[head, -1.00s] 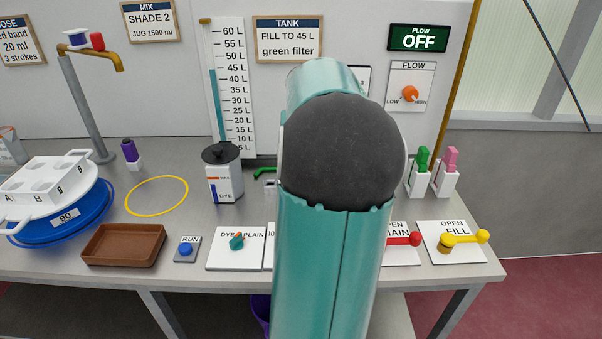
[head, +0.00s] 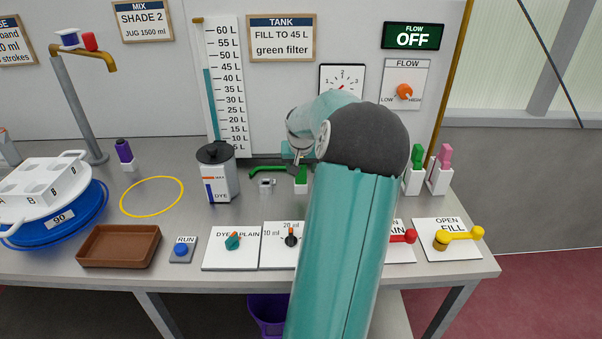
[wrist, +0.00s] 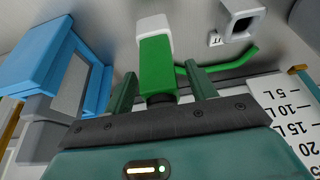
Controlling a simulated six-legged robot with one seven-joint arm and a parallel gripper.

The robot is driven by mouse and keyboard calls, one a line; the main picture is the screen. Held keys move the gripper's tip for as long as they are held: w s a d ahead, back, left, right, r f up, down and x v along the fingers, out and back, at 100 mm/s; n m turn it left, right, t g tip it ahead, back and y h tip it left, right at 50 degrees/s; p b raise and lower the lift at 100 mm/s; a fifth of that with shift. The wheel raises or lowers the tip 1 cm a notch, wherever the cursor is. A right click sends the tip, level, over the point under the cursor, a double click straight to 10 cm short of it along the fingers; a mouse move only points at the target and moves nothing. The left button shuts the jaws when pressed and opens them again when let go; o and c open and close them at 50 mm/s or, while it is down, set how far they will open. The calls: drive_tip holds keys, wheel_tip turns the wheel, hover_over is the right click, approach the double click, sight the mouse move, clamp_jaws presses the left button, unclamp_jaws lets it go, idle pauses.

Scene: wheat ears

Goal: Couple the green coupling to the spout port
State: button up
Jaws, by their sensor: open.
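The green coupling (wrist: 157,68), a green block with a white end, stands between the two fingers of my gripper (wrist: 162,92) in the wrist view. The fingers are open, with a gap on each side of it. In the head view the coupling (head: 301,181) is at the back of the bench, just left of my arm, with my gripper (head: 298,163) above it. A green hose (head: 265,172) lies left of it. A small grey port with a dark square opening (head: 267,185), likely the spout port, is left of the coupling; it also shows in the wrist view (wrist: 241,20).
A dye jug (head: 217,178) stands left of the port. Panels with a teal knob (head: 233,241), a black knob (head: 291,237) and a yellow lever (head: 460,238) line the front. Green (head: 416,160) and pink (head: 444,158) pieces stand in white holders at right. My arm hides the bench's middle right.

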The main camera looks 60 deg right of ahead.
drive_tip(key=shift+w+d+f, duration=0.15)
drive_tip(key=shift+d+f, duration=0.05)
drive_tip(key=shift+f, duration=0.25)
drive_tip(key=shift+c, duration=0.3)
drive_tip(key=c, duration=1)
drive_tip(key=shift+c, duration=0.2)
drive_tip(key=shift+r, duration=0.2)
